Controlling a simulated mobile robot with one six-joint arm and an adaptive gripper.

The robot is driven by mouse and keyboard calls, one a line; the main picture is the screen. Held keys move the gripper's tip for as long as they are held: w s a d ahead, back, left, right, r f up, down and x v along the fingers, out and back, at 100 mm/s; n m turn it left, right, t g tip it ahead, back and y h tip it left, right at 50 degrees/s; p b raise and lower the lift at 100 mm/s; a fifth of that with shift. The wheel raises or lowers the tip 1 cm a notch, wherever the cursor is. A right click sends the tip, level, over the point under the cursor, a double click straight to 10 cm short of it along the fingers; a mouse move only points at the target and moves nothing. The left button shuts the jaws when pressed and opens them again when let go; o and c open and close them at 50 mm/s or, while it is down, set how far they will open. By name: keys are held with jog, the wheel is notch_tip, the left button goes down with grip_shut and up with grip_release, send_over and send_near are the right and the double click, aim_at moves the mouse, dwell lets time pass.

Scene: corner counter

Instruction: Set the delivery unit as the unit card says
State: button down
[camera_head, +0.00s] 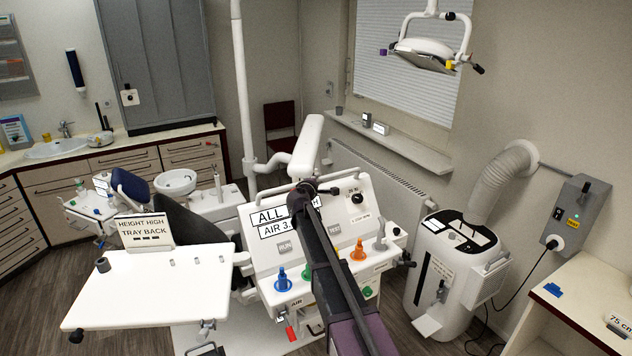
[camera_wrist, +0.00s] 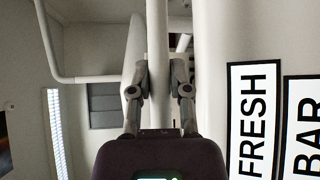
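The delivery unit has a sloped white panel (camera_head: 262,262) with blue, green and orange knobs, a dial at upper right and a red-tipped lever below. A card (camera_head: 270,222) on the panel reads "ALL" and "AIR 3."; my arm hides the rest. The unit's tray (camera_head: 150,285) is at left, bearing a card (camera_head: 145,231) reading "HEIGHT HIGH TRAY BACK". My gripper (camera_head: 303,188) is at the panel's top edge, near the unit's white upper arm (camera_head: 307,148). In the wrist view its fingers (camera_wrist: 159,68) are apart with a white bar between; I cannot tell whether they touch it.
A white suction machine (camera_head: 450,270) with a hose stands right of the unit. A counter (camera_head: 570,300) is at lower right. A dental lamp (camera_head: 425,50) hangs above. In the wrist view, labels reading "FRESH" (camera_wrist: 253,120) and "BAR" (camera_wrist: 306,130) are at right.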

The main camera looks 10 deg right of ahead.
aim_at(317, 200)
jog(key=shift+f, duration=0.1)
jog(key=shift+s+f+b, duration=0.1)
jog(key=shift+f+b, duration=0.2)
jog(key=shift+b, duration=0.15)
jog(key=shift+f+b, duration=1.1)
jog(key=shift+f, duration=0.1)
jog(key=c, duration=0.6)
grip_release()
jog(key=shift+o, duration=0.2)
jog(key=shift+r, duration=0.15)
